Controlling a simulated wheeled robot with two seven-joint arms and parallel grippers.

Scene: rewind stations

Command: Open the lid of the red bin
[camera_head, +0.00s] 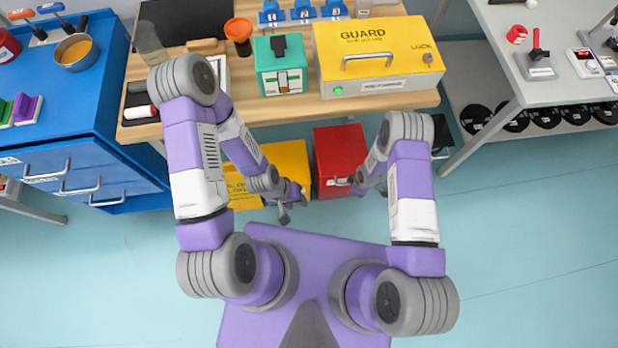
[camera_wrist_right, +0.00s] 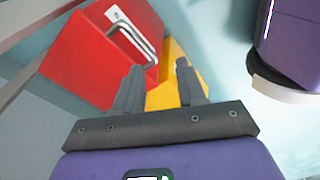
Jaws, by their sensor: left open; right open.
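The red bin (camera_head: 338,148) stands on the floor under the front of the wooden table; its lid looks shut. In the right wrist view the red bin (camera_wrist_right: 85,62) shows a metal bar handle (camera_wrist_right: 140,42) and a white label. My right gripper (camera_head: 352,183) is at the near edge of the bin, partly hidden by its own arm. In the wrist view its fingers (camera_wrist_right: 160,72) are apart and empty, just short of the handle, with no contact visible. My left gripper (camera_head: 287,210) is open and empty, in front of the yellow bin (camera_head: 290,160).
The yellow bin stands just left of the red one. The wooden table (camera_head: 270,110) above carries a yellow guard box (camera_head: 375,60) and a green box (camera_head: 280,75). A blue drawer cabinet (camera_head: 80,150) is at left, a grey bench (camera_head: 520,90) at right.

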